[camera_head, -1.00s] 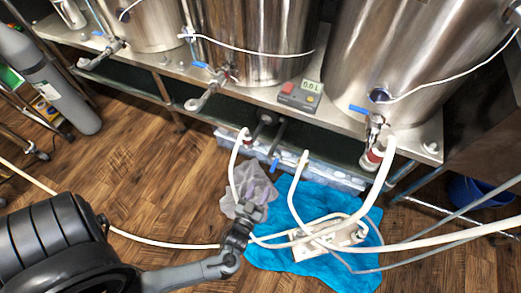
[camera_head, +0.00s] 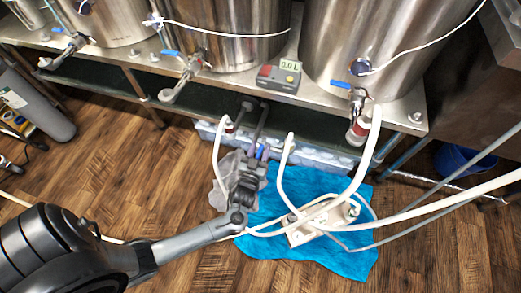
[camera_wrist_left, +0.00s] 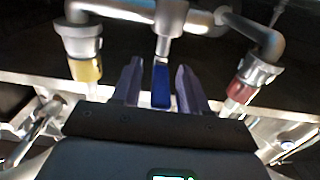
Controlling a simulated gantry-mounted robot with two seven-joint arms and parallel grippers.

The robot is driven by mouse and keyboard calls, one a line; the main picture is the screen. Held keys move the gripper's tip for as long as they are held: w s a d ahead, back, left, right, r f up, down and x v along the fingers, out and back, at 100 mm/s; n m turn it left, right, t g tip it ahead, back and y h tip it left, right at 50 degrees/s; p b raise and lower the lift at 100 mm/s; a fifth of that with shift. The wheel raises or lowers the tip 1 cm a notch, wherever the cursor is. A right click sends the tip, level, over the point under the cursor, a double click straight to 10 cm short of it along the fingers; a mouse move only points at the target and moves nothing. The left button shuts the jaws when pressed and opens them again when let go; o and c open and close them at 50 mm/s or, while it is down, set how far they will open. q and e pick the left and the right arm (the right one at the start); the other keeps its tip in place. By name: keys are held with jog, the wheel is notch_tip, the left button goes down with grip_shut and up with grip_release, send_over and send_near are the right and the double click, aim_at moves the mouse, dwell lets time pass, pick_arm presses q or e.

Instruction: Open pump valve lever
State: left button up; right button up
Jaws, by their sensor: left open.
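The pump valve's blue lever (camera_wrist_left: 161,86) hangs down from a metal valve body (camera_wrist_left: 170,25) in the left wrist view. It also shows small in the head view (camera_head: 262,152), below the steel table, partly hidden by my gripper. My left gripper (camera_wrist_left: 158,84) is open, with one dark finger on each side of the lever. Gaps show between the fingers and the lever. In the head view my left gripper (camera_head: 248,160) reaches up to the valve from below. My right gripper is in neither view.
Steel kettles (camera_head: 370,40) stand on the metal table (camera_head: 405,118) above, with other blue-handled valves (camera_head: 357,90). White hoses (camera_head: 370,150) run beside the pump pipes.

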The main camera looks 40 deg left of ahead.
pick_arm(q)
jog(key=shift+w+a, duration=0.1)
jog(key=shift+w, duration=0.1)
grip_shut()
dwell(0.3)
